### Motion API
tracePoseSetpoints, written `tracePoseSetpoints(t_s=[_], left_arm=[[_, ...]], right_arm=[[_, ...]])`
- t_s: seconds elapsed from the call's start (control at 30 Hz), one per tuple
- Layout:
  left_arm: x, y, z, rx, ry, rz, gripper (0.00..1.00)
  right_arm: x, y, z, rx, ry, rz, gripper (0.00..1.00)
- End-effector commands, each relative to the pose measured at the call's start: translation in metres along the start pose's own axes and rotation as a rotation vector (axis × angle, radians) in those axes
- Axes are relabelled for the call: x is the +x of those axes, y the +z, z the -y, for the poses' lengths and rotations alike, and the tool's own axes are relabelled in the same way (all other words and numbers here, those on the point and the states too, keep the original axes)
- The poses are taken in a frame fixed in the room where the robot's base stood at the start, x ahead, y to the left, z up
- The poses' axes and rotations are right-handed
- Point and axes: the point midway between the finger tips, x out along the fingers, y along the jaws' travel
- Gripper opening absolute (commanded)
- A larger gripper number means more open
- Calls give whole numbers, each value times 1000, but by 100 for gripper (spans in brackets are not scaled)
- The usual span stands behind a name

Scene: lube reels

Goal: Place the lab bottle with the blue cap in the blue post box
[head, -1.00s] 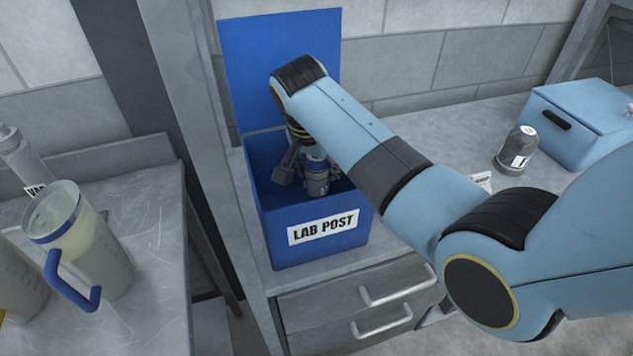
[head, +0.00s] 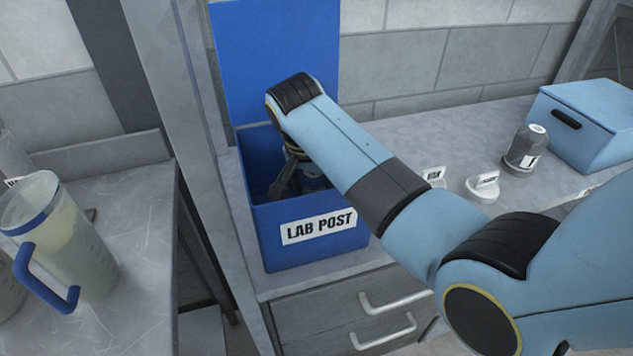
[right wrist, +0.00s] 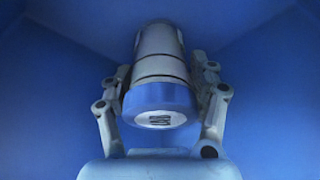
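The blue post box (head: 265,228), labelled LAB POST, stands open on the counter with its blue lid upright behind it. My right gripper (head: 292,182) reaches down into the box. In the right wrist view, the lab bottle (right wrist: 160,60), grey-white with a blue cap, is between the two fingers of my right gripper (right wrist: 161,78), cap towards the camera. The fingers lie close against both sides, so it looks held. In the head view the box front hides the bottle's lower part, and whether it touches the floor cannot be seen. My left gripper is not in view.
Drawers lie below the post box.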

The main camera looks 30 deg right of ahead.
Motion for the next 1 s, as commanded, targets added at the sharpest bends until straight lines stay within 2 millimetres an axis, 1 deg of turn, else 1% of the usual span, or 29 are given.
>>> tracePoseSetpoints(t_s=[0.23,0.3,0.37,0.47,0.7,0.8,0.83,0.9,1.0], left_arm=[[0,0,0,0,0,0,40],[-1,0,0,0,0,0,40],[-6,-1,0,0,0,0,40],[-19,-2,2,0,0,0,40],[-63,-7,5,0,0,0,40],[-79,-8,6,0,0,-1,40],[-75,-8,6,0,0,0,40],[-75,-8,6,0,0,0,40],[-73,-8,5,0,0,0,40]], right_arm=[[0,0,0,0,0,0,62],[-3,-1,0,0,-1,-1,62],[-8,-1,0,0,0,0,62],[-19,-2,0,0,0,0,62],[-59,-3,0,0,0,1,62],[-74,-3,0,0,-1,0,62],[-79,-2,2,1,-4,-1,62],[-92,-1,1,1,-5,0,62],[-105,-1,1,0,-2,-1,62]])
